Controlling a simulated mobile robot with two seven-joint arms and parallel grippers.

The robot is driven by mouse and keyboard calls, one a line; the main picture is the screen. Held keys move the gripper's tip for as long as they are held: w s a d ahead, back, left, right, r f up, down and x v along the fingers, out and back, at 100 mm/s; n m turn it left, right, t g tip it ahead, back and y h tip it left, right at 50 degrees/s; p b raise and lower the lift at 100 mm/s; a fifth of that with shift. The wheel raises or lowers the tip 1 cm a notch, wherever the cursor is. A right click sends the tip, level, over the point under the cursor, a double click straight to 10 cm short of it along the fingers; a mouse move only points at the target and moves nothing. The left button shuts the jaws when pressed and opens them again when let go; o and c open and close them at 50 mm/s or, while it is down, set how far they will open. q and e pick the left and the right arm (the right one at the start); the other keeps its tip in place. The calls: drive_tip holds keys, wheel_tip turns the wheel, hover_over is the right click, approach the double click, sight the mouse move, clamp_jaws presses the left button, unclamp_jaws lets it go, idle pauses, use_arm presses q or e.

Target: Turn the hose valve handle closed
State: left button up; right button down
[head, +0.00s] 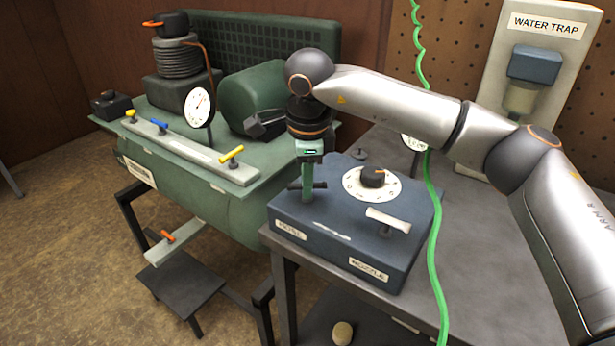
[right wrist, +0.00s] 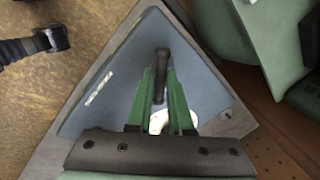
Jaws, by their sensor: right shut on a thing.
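The blue-grey valve box (head: 320,236) stands on the grey table, with a HOSE label (head: 290,231) at its front left and a NOZZLE label (head: 368,270) at its front right. My right gripper (head: 308,190) points down over the HOSE side. Its green fingers are shut on the dark hose valve handle (head: 320,184), whose ends stick out past them. In the right wrist view the handle (right wrist: 162,58) shows as a dark bar between the two green fingers (right wrist: 161,85). My left gripper is not in view.
A white nozzle handle (head: 388,220) and a dial (head: 372,180) are on the box to the right. A green coiled hose (head: 432,220) hangs beside it. The green compressor (head: 190,200), with yellow, blue and orange handles, stands at left. The table's right side (head: 490,270) is clear.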

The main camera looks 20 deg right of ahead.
drive_tip(key=m, duration=0.2)
drive_tip(key=shift+m+h, duration=0.3)
drive_tip(key=shift+m, duration=0.1)
drive_tip(key=m+p, duration=0.1)
drive_tip(key=m, duration=0.3)
drive_tip(key=shift+a+m+g+h+p, duration=0.1)
drive_tip(key=shift+m+g+h+p, duration=0.2)
drive_tip(key=shift+m+g+h, duration=0.1)
drive_tip(key=c, duration=0.8)
unclamp_jaws()
drive_tip(key=shift+c, duration=0.2)
drive_tip(key=shift+w, duration=0.1)
wheel_tip(320, 180, up, 12)
drive_tip(key=s+a+p, duration=0.1)
drive_tip(key=a, duration=0.1)
drive_tip(key=shift+s+r, duration=0.15)
drive_tip(key=shift+s, duration=0.1)
